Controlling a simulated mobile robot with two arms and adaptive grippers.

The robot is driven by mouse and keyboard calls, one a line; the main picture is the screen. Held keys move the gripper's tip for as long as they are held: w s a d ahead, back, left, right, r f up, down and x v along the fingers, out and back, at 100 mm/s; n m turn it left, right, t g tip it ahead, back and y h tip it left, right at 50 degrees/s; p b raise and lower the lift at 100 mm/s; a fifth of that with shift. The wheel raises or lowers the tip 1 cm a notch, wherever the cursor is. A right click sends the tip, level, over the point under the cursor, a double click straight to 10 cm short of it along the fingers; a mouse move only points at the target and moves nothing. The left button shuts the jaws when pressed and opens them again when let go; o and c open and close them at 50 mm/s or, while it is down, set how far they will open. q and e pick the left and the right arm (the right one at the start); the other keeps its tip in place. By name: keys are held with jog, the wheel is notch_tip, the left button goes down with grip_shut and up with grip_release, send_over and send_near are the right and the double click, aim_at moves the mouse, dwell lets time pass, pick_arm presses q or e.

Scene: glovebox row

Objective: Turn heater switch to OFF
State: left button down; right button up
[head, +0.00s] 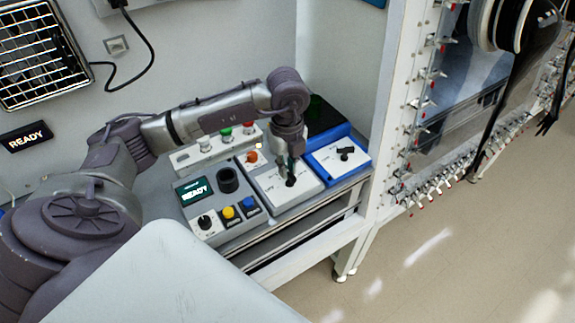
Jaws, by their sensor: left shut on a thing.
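My left gripper (289,168) points down over a white-topped grey box (268,184) on the bench. Its fingers are shut on the black knob (290,182) of that box, and partly hide it. The print beside the knob is too small to read, so I cannot tell its setting. Another black rotary switch (345,153) sits on a blue box (335,162) just to the right, clear of the gripper. A third black knob (205,222) is on the grey control box at the left. My right gripper is not in view.
A white frame post (390,100) rises to the right of the boxes. The floor at right is clear.

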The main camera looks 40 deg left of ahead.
pick_arm(q)
jog(key=shift+a, duration=0.1)
jog(key=c, duration=1.2)
grip_release()
notch_tip(320, 180, up, 12)
